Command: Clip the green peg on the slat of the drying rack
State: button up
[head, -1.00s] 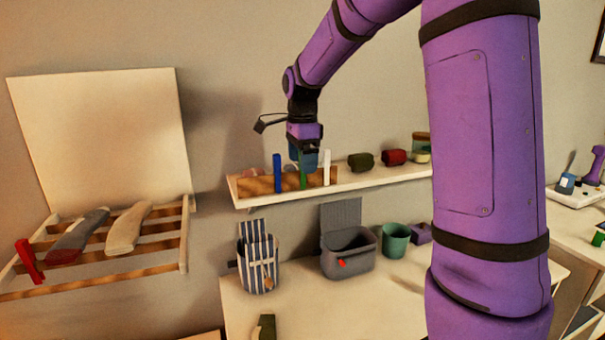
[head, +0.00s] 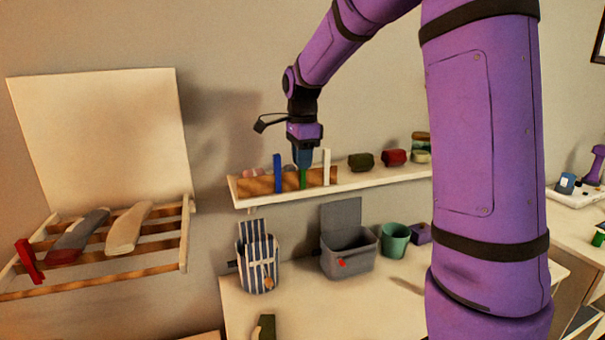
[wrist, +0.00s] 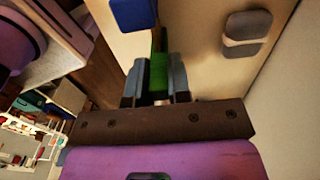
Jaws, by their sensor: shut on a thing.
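The green peg (head: 303,180) stands on the wooden strip (head: 262,185) on the wall shelf, between a blue peg (head: 277,173) and a white peg (head: 326,167). My gripper (head: 303,164) points down from above and is shut on the top of the green peg. The wrist view shows the green peg (wrist: 159,72) between the two fingers, with the blue peg (wrist: 133,14) beside it. The drying rack (head: 115,270) with its wooden slats is on the wall at the left. A red peg (head: 28,262) is clipped at its left end.
Two socks or cloths, one grey (head: 80,235) and one beige (head: 129,228), lie over the rack's slats. Dark green (head: 361,161) and red (head: 394,157) rolls sit along the shelf. A striped bag (head: 257,262), a grey bin (head: 348,255) and a green cup (head: 395,240) stand below.

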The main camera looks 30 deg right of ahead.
jog(key=shift+r, duration=0.15)
jog(key=shift+r, duration=1.35)
jog(key=shift+r, duration=0.15)
jog(key=shift+r, duration=1.55)
